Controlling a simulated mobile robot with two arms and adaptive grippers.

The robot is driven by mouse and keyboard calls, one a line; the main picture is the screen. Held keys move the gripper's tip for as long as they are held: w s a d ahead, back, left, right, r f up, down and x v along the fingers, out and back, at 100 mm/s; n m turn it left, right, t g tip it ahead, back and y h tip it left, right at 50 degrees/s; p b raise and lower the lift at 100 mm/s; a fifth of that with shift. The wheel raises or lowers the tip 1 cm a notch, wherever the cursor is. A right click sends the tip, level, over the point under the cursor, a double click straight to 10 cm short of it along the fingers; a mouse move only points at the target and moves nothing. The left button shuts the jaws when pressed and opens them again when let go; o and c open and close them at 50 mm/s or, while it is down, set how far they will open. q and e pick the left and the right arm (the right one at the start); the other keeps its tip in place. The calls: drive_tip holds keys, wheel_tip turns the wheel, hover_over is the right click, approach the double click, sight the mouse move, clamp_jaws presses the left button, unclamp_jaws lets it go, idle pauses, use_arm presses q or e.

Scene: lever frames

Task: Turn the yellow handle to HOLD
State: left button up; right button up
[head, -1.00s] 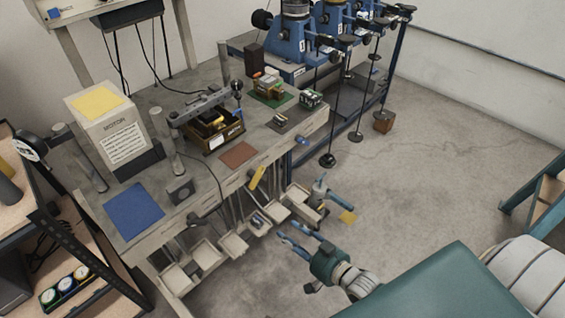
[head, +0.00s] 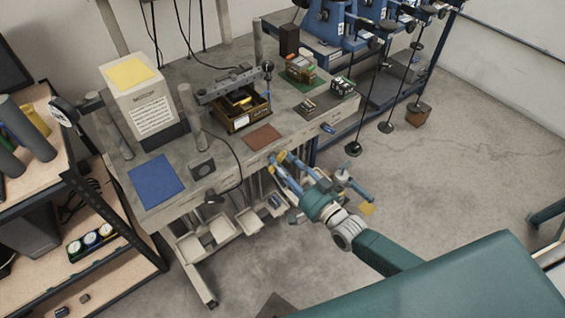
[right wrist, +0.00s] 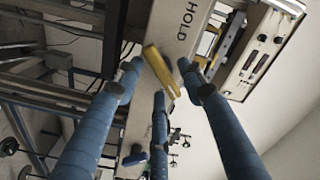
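The yellow handle (head: 281,156) is on the front edge of the workbench and is mostly hidden by my right gripper in the head view. In the right wrist view, the yellow handle (right wrist: 160,72) lies slanted beyond and between the fingertips, below the printed word HOLD (right wrist: 185,20) on the pale bench front. My right gripper (head: 282,165) has its blue fingers spread at the handle. The fingers of the right gripper (right wrist: 158,80) also look apart in the wrist view; I cannot tell whether any touches the handle. My left gripper is not in view.
The workbench (head: 225,165) carries a blue mat (head: 155,182), a brown mat (head: 262,137) and a white box (head: 146,112). Open bins (head: 205,240) hang below its front. A shelf (head: 115,235) stands at the left. The floor at right (head: 450,160) is largely clear.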

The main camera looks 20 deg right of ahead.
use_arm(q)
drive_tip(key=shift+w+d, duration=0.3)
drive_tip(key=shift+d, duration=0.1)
use_arm(e)
drive_tip(key=shift+w+a, duration=0.15)
drive_tip(key=shift+w, duration=0.05)
clamp_jaws()
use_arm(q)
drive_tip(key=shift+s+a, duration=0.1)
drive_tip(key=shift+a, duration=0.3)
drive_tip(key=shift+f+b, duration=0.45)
use_arm(e)
drive_tip(key=n, duration=1.7)
drive_tip(key=shift+r+n, duration=0.35)
drive_tip(key=shift+n, duration=0.05)
